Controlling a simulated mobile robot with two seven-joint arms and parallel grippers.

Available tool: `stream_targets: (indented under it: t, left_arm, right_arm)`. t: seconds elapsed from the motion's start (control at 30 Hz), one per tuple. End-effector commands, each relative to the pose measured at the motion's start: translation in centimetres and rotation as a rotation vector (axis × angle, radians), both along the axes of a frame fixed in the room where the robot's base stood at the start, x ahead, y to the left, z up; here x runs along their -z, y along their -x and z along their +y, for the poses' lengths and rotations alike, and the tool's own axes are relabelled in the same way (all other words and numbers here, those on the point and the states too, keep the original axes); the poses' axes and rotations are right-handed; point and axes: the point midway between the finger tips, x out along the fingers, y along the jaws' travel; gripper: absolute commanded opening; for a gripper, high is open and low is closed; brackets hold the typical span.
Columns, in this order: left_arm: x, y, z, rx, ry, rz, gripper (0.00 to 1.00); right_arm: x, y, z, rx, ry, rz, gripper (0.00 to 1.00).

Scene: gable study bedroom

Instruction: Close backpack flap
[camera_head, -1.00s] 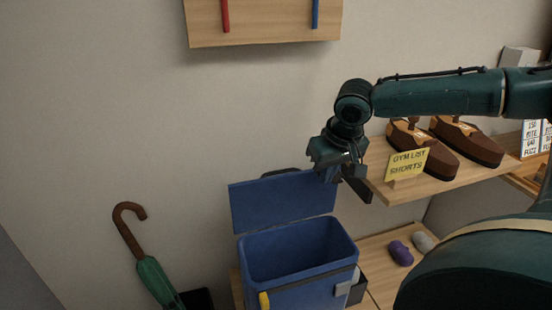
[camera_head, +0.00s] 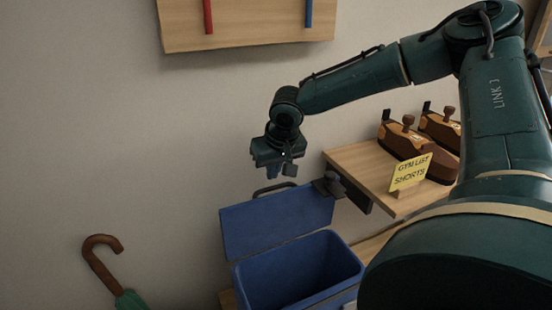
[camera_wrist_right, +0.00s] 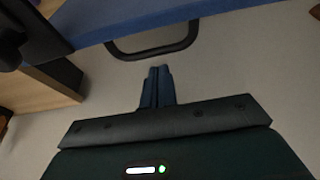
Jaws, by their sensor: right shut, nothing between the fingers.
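The blue backpack (camera_head: 300,272) stands open below the shelf in the head view. Its flap (camera_head: 277,222) is raised at the back, leaning against or near the wall. A dark carry handle (camera_head: 274,188) shows behind the flap's top edge. My right gripper (camera_head: 274,176) is shut and empty, just above the flap's top edge near the handle. In the right wrist view the gripper's fingers (camera_wrist_right: 158,72) are together, with the handle (camera_wrist_right: 155,50) and the blue flap edge (camera_wrist_right: 180,18) beyond their tips. I cannot tell whether they touch anything. My left gripper is not in view.
A dark bracket (camera_head: 335,187) sits by the flap's right corner. An umbrella (camera_head: 103,260) leans at the left. The wall between is clear.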

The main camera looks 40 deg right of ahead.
Motion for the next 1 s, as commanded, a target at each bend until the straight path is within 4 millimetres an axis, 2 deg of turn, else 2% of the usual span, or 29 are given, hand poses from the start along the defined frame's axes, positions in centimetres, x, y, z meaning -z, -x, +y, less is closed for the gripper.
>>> stream_targets:
  t: [0.07,0.2,0.43,1.0]
  left_arm:
    - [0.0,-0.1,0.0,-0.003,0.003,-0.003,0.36]
    - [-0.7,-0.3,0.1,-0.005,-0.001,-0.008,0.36]
    - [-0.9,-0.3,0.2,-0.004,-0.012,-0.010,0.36]
    - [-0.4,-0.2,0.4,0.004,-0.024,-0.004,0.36]
  right_arm:
    - [1.3,-0.3,-0.2,0.000,0.001,0.004,0.00]
    - [0.8,1.5,0.5,-0.003,-0.001,-0.001,0.00]
    - [0.9,3.3,1.0,-0.001,0.000,-0.001,0.00]
    - [1.0,3.5,0.8,0.001,0.001,-0.009,0.00]
